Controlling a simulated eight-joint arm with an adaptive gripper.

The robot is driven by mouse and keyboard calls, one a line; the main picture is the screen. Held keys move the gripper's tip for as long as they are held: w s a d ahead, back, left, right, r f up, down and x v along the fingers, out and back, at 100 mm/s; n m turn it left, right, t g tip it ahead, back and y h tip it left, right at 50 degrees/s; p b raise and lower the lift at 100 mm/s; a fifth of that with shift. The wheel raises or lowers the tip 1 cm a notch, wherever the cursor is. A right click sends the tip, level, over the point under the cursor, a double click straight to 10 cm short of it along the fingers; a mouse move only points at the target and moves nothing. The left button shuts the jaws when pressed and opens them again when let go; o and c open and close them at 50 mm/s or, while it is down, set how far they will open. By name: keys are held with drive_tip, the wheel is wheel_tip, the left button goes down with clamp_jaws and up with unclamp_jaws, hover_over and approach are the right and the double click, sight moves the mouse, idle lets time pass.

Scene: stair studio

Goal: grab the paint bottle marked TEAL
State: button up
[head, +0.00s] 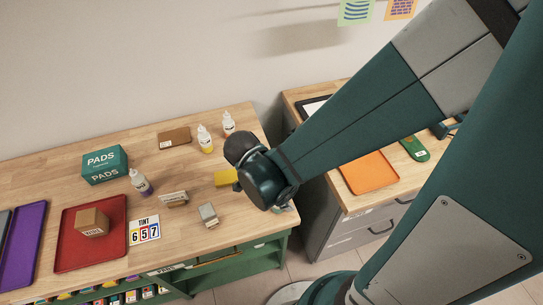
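Several small paint bottles with pale nozzles stand on the wooden table. A bottle with a yellow lower part (206,141) stands near the back right. Another pale bottle (228,123) stands just behind it to the right. Their labels are too small to read, so I cannot tell which is marked TEAL. My arm reaches in from the upper right, and its wrist is over the table's right end, right of the bottles. My gripper's fingers are hidden.
A red tray (65,258) bears a brown box (92,222). A side cabinet bears an orange tray (368,173). The table's back left is clear.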

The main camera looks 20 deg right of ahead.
drive_tip(key=shift+r, duration=0.15)
wheel_tip(320, 180, up, 10)
drive_tip(key=p, duration=0.2)
drive_tip(key=shift+p, duration=0.35)
idle(0.9)
